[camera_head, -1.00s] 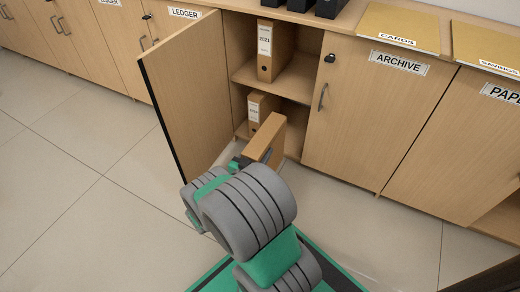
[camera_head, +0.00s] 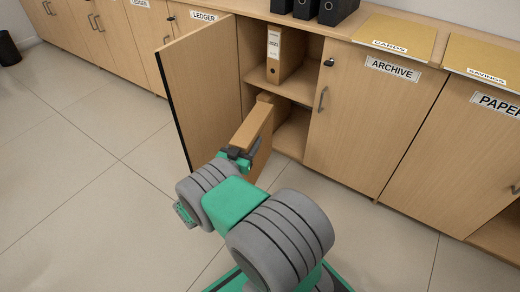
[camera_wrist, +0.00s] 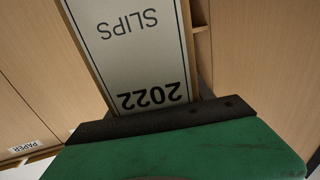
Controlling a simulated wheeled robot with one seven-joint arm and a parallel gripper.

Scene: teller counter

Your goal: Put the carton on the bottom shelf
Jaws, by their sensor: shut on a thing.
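The carton (camera_head: 252,127) is a tan, slim box file. Its white label reads "SLIPS 2022" and shows upside down in the wrist view (camera_wrist: 135,45). My gripper (camera_head: 236,156) is shut on the carton's near end and holds it in the air in front of the open cabinet. In the wrist view my gripper (camera_wrist: 170,122) is across the label's edge. The bottom shelf (camera_head: 292,138) is the cabinet's lower compartment.
The open cabinet door (camera_head: 205,90) stands close left of the carton. A 2021 file (camera_head: 284,55) stands on the middle shelf (camera_head: 297,88). The shut ARCHIVE door (camera_head: 365,120) is to the right. The bottom shelf's right part looks clear.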

